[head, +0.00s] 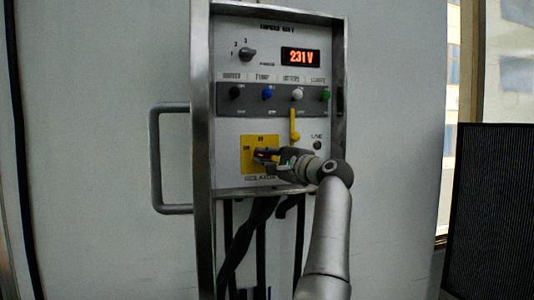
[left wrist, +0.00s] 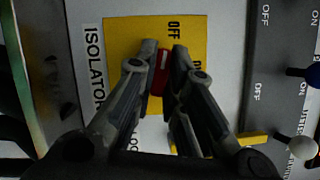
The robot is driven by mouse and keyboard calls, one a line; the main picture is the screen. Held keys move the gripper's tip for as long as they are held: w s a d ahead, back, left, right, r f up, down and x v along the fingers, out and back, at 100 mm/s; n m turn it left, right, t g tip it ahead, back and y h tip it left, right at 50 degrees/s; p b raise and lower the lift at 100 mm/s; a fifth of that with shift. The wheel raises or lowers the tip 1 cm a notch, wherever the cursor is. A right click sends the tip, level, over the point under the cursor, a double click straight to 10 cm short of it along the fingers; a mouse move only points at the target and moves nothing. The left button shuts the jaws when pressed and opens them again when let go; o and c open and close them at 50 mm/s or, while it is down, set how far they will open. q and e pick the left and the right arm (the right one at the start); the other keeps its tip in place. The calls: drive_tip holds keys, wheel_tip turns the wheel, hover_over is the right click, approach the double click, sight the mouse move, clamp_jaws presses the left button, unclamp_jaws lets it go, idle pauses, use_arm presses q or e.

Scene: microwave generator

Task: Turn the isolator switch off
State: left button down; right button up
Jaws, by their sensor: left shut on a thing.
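The isolator switch has a red handle (left wrist: 160,75) on a yellow plate (left wrist: 122,38) at the bottom of the panel. In the left wrist view its white mark runs up the picture, roughly toward the OFF label (left wrist: 173,30). A second label on the plate is partly hidden by a finger. In the head view the plate (head: 247,162) is partly covered by my gripper, and little of the handle shows. My left gripper (head: 264,156) is shut on the red handle, one finger on each side, as the left wrist view (left wrist: 163,62) shows. My right gripper is not in view.
Above are a 231 V display (head: 300,57), a selector knob (head: 247,54) and a row of coloured toggles (head: 267,94). A yellow lever (head: 294,123) stands close above my gripper. The raised metal frame (head: 203,130) and a grey handle (head: 155,160) lie left; cables (head: 243,240) hang below.

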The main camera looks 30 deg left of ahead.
use_arm(q)
drive_tip(key=shift+r+n+h+p, duration=0.15)
drive_tip(key=shift+r+n+p, duration=0.15)
drive_tip(key=shift+n, duration=0.3)
drive_tip(key=shift+r+n+h+p, duration=0.15)
drive_tip(key=shift+n+p, duration=0.15)
drive_tip(key=shift+n, duration=0.3)
drive_tip(key=c, duration=1.5)
unclamp_jaws()
drive_tip(key=shift+f, duration=0.1)
drive_tip(key=shift+w+f, duration=0.1)
drive_tip(key=shift+f, duration=0.05)
drive_tip(key=shift+a+f, duration=0.1)
drive_tip(key=shift+f, duration=0.05)
drive_tip(key=v, duration=1.2)
drive_tip(key=shift+r, duration=0.25)
drive_tip(key=shift+w, duration=0.1)
drive_tip(key=shift+a, duration=0.1)
